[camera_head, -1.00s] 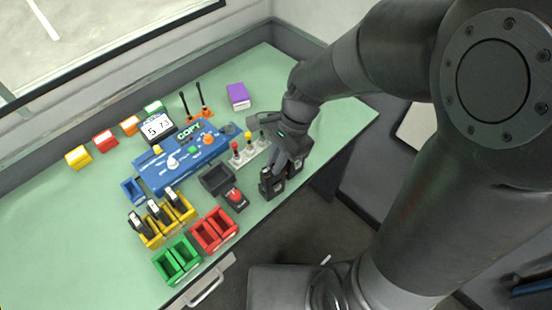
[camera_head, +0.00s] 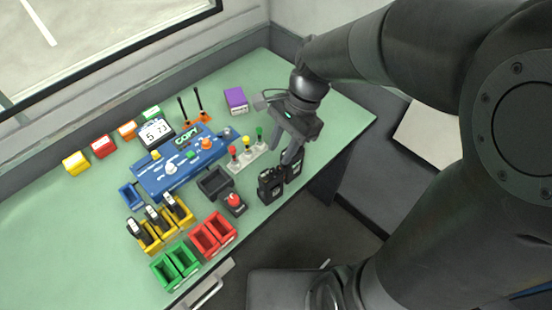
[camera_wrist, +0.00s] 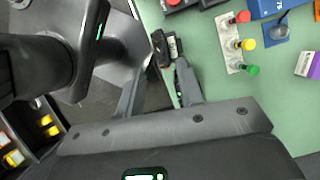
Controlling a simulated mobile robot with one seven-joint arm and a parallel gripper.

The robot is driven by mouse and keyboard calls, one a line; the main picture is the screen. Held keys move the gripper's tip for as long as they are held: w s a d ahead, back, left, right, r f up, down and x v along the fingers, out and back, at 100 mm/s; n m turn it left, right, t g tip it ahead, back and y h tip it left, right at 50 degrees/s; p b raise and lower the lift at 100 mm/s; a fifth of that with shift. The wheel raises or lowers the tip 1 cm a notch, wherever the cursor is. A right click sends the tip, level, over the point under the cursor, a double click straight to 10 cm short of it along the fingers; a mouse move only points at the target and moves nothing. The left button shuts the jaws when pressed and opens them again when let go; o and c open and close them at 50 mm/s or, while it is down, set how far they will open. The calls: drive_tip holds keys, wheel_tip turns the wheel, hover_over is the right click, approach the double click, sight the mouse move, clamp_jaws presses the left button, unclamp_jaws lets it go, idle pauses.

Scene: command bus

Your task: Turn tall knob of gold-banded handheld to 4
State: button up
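Two black handhelds stand side by side at the table's right front edge in the head view, a left one (camera_head: 270,185) and a right one (camera_head: 293,168). No gold band or knob marking can be made out, so I cannot tell which is gold-banded. My gripper (camera_head: 292,155) hangs just above and behind the right handheld, fingers pointing down. In the wrist view my gripper (camera_wrist: 159,85) has its two fingers apart, with no object clearly held between them. One handheld (camera_wrist: 165,48) with a pale label shows beyond the fingertips. Contact cannot be told.
A light strip with red, yellow and green knobs (camera_head: 232,169) stands left of my gripper. Further left are a blue console (camera_head: 160,184), a dark tray (camera_head: 213,184) and a red-button box (camera_head: 235,204). A purple box (camera_head: 236,98) is behind. Green table is clear at right.

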drive_tip(key=v, duration=0.5)
drive_tip(key=shift+d, duration=0.1)
idle(0.3)
drive_tip(key=s+d+r+n+t+h, duration=0.1)
drive_tip(key=s+d+r+n+t, duration=0.2)
drive_tip(key=d+n+t, duration=0.1)
drive_tip(key=s+d+r+n+t+h, duration=0.2)
drive_tip(key=s+d+n+t, duration=0.2)
drive_tip(key=d+n, duration=0.2)
drive_tip(key=shift+s+d+r, duration=0.2)
drive_tip(key=shift+d+r, duration=0.2)
drive_tip(key=shift+d, duration=0.85)
drive_tip(key=shift+n, duration=0.3)
idle(1.4)
